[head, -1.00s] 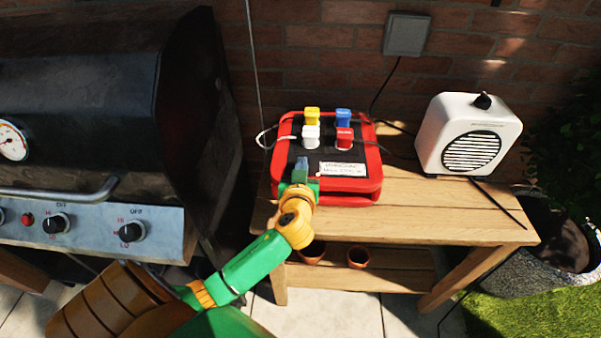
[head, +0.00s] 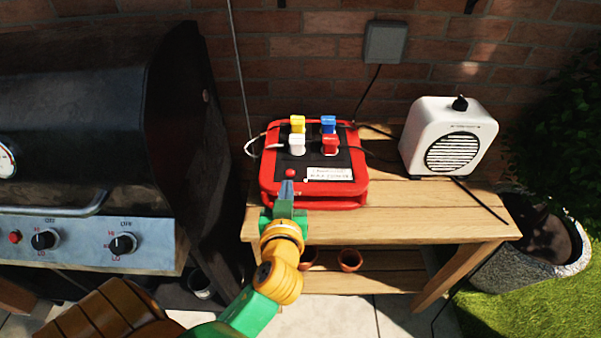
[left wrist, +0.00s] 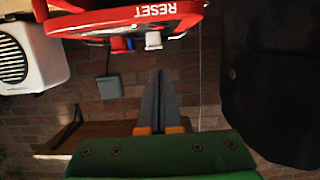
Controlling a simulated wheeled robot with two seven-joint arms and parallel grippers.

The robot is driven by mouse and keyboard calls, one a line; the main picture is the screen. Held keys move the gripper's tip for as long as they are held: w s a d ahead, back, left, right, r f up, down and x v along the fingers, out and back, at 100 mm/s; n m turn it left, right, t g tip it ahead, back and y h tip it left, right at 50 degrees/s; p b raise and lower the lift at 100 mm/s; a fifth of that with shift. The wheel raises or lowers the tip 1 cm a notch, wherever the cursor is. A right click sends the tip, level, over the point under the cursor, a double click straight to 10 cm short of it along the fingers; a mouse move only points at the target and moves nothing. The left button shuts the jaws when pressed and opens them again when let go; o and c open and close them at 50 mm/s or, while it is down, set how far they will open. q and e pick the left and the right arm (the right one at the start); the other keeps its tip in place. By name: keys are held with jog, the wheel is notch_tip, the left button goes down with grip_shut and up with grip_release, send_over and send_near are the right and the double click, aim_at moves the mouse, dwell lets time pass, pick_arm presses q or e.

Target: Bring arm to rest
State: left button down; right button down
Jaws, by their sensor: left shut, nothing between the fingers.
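My left gripper (head: 287,188) is shut and empty at the front edge of the red power box in the head view. Its grey fingers also show together in the left wrist view (left wrist: 159,85). The red power box (head: 356,188) sits on the wooden table (head: 400,230), with yellow, blue, white and red plugs in its top. A red button (head: 291,173) shows on its dark top just beyond my fingertips. In the left wrist view the box (left wrist: 100,22) appears upside down, with the word RESET on it. My right gripper is not in view.
A black grill (head: 90,120) with a steel knob panel stands close on the left. A white heater-like box (head: 420,135) stands at the table's right. Two small pots (head: 350,260) sit on the lower shelf. Cables run behind the red box, and a brick wall closes the back.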

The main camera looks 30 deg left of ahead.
pick_arm(q)
jog(key=s+d+f+m+g+h, duration=0.4)
jog(key=s+f+g, duration=0.1)
jog(key=s+f, duration=0.35)
jog(key=s+d+f+m+g+h, duration=0.45)
jog(key=s+f, duration=0.35)
jog(key=f, duration=0.2)
notch_tip(320, 180, down, 13)
jog(key=s+g+p, duration=0.1)
jog(key=s, duration=0.1)
jog(key=s+a+f+g+p, duration=0.1)
jog(key=s+a+f, duration=0.1)
jog(key=s+f, duration=0.7)
jog(key=s, duration=0.3)
jog(key=shift+s+a+f+y+p, duration=0.15)
jog(key=shift+a+f+y+p, duration=0.1)
jog(key=shift+a+y+p, duration=0.1)
jog(key=shift+g, duration=0.25)
